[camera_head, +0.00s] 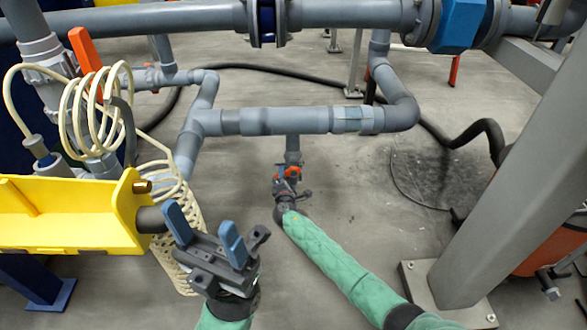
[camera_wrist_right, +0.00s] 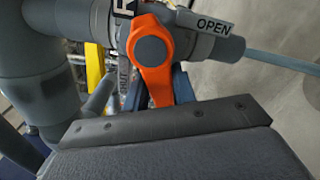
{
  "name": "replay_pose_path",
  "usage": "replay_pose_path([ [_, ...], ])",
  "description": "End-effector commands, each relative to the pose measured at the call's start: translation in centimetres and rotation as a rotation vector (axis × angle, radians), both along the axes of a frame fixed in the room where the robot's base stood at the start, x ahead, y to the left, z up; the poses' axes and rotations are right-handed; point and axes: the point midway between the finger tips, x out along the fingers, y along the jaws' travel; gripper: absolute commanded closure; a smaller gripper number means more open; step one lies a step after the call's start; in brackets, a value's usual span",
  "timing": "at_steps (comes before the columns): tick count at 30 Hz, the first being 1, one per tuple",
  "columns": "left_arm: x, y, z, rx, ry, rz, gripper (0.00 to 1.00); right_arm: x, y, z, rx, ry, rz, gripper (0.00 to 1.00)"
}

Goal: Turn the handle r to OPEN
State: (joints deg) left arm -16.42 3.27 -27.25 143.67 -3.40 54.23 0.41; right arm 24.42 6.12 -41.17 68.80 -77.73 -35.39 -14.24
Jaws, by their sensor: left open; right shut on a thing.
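The orange handle r (camera_wrist_right: 152,60) sits on a grey valve in the right wrist view, marked with the letter R. Its lever points down in that picture, between the two blue fingers of my right gripper (camera_wrist_right: 158,90), which is shut on it. In the head view the handle (camera_head: 292,171) is small, below the horizontal pipe, at the end of my green-sleeved right arm. My left gripper (camera_head: 202,226) is open and empty at the lower left.
A grey horizontal pipe (camera_head: 270,121) runs above the valve. A yellow bracket (camera_head: 75,215) and a cream coiled hose (camera_head: 88,110) stand left, close to my left gripper. A grey steel post (camera_head: 510,170) stands right.

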Motion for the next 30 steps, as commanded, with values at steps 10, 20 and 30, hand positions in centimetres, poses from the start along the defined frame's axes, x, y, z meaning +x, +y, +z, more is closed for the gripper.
replay_pose_path([
  [10, 0.1, 0.0, 1.8, 0.000, -0.002, -0.001, 0.38, 0.0, -1.0, -1.0, -0.290, 0.003, -0.004, 1.00],
  [20, 0.0, 0.0, 3.3, 0.000, -0.001, 0.000, 0.38, 0.1, -2.3, -1.9, -0.577, 0.005, -0.010, 1.00],
  [30, 0.0, 0.0, 5.5, 0.000, -0.001, 0.000, 0.38, 0.4, -3.6, -1.9, -0.852, 0.006, -0.015, 1.00],
])
